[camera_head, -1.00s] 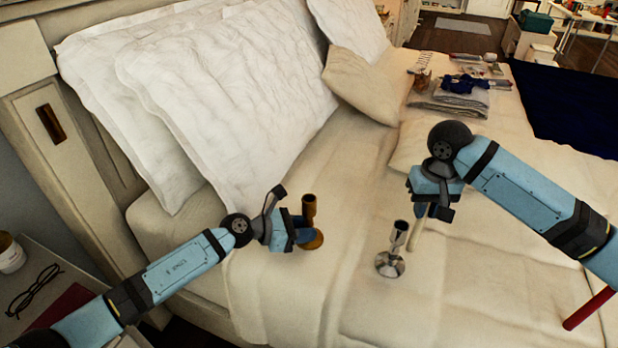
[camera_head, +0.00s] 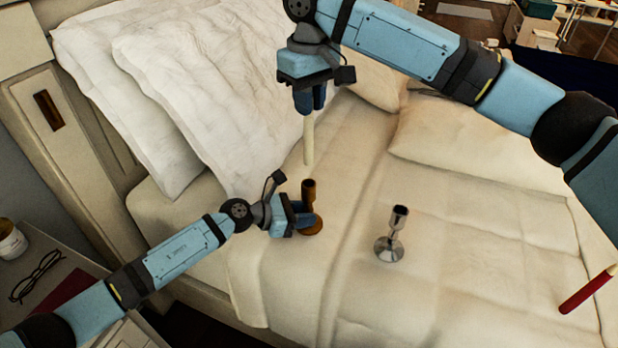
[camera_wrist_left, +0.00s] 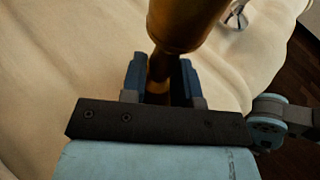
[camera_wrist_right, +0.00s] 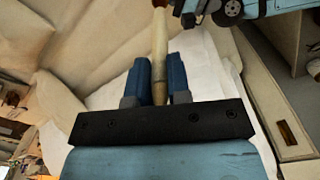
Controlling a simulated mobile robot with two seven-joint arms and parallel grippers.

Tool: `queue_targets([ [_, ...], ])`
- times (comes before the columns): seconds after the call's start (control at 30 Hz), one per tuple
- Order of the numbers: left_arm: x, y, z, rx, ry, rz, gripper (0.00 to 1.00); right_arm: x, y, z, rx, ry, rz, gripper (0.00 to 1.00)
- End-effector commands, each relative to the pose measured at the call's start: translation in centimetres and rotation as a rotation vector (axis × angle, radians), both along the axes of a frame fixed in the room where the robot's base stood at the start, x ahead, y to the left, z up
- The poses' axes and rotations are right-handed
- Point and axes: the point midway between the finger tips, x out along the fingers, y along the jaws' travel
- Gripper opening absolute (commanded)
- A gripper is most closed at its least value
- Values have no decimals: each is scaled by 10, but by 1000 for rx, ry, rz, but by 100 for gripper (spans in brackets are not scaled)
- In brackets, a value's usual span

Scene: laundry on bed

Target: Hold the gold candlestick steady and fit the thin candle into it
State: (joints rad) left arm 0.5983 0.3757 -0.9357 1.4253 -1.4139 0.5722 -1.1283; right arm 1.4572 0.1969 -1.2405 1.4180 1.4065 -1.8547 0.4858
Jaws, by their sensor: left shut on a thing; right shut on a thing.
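The gold candlestick (camera_head: 309,190) stands upright on the bed in the head view. My left gripper (camera_head: 305,216) is shut on its stem from the left; the left wrist view shows the candlestick's cup (camera_wrist_left: 185,22) large above the fingers (camera_wrist_left: 160,85). My right gripper (camera_head: 310,108) is shut on the thin cream candle (camera_head: 308,142), which points down in the head view. The candle's lower end appears just above the candlestick's cup, apart from it. The right wrist view shows the candle (camera_wrist_right: 159,50) between the fingers (camera_wrist_right: 160,80).
A silver candlestick (camera_head: 389,248) stands on the bed to the right. A thick red candle (camera_head: 588,290) lies at the right edge. White pillows (camera_head: 200,100) lean at the headboard. A nightstand with glasses (camera_head: 36,275) is at lower left. The bed between the candlesticks is clear.

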Motion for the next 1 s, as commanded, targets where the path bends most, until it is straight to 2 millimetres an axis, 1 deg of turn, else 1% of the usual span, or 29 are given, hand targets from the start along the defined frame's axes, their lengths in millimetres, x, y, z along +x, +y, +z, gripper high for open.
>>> queue_targets([
  [0.03,-4,3,-14,16,15,-3,15,0,0,-12,-2,2,1,0],
  [0.2,-4,3,-14,16,15,-3,15,0,0,-42,-1,3,1,0],
  [0.43,-4,3,-14,17,15,-3,15,0,0,-61,1,1,0,0],
  [0.6,-4,3,-14,17,15,-3,15,0,0,-86,0,1,-1,0],
  [0.7,-4,3,-14,17,15,-3,15,0,0,-92,1,1,0,0],
  [1.0,-4,4,-14,17,15,-3,15,0,0,-95,1,2,0,0],
])
